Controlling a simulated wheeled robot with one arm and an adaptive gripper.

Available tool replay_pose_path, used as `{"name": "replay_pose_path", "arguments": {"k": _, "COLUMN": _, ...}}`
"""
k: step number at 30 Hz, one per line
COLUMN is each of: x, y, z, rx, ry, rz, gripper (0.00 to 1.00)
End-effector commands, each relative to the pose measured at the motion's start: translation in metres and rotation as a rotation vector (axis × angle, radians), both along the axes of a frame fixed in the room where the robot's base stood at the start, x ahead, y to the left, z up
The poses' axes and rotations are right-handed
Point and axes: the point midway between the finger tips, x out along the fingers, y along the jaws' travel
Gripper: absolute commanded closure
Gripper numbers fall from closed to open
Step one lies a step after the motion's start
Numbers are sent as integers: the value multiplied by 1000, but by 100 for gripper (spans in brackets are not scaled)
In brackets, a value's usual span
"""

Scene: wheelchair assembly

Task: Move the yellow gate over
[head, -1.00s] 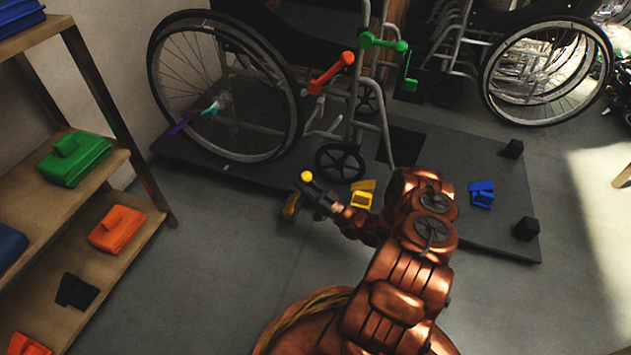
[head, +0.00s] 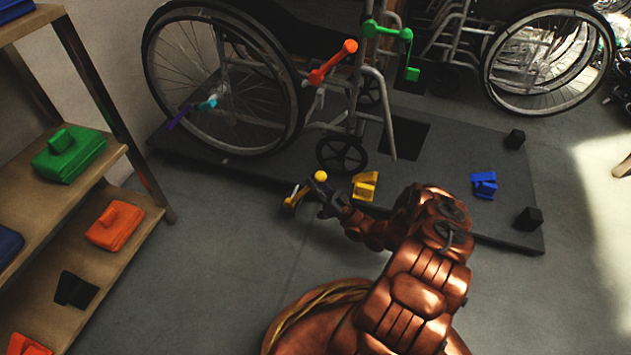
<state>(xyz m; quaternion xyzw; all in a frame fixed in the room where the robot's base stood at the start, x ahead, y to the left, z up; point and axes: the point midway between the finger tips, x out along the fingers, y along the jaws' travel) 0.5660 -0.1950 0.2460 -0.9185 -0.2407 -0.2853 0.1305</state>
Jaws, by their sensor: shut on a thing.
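A yellow block (head: 365,185) sits on the platform just right of the gripper, apart from the held gate.
A wheelchair (head: 225,80) stands on the platform, its small front wheel (head: 341,156) close behind the gripper. It bears orange (head: 332,63) and green (head: 388,31) parts. Blue blocks (head: 484,185) lie right. A shelf (head: 125,230) stands left; floor between is clear.

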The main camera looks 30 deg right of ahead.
Motion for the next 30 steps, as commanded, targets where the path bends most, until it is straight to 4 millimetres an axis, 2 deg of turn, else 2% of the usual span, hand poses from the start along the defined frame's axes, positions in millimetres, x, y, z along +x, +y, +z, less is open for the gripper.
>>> {"name": "replay_pose_path", "arguments": {"k": 6, "x": 0, "y": 0, "z": -1, "rx": 0, "ry": 3, "rz": 0, "gripper": 100}}
{"name": "replay_pose_path", "arguments": {"k": 7, "x": 0, "y": 0, "z": -1, "rx": 0, "ry": 3, "rz": 0, "gripper": 79}}
{"name": "replay_pose_path", "arguments": {"k": 14, "x": 0, "y": 0, "z": -1, "rx": -1, "ry": 2, "rz": -1, "gripper": 55}}
{"name": "replay_pose_path", "arguments": {"k": 24, "x": 0, "y": -1, "z": 1, "rx": 0, "ry": 1, "rz": -1, "gripper": 55}}
{"name": "replay_pose_path", "arguments": {"k": 30, "x": 0, "y": -2, "z": 13, "rx": -1, "ry": 1, "rz": -1, "gripper": 55}}
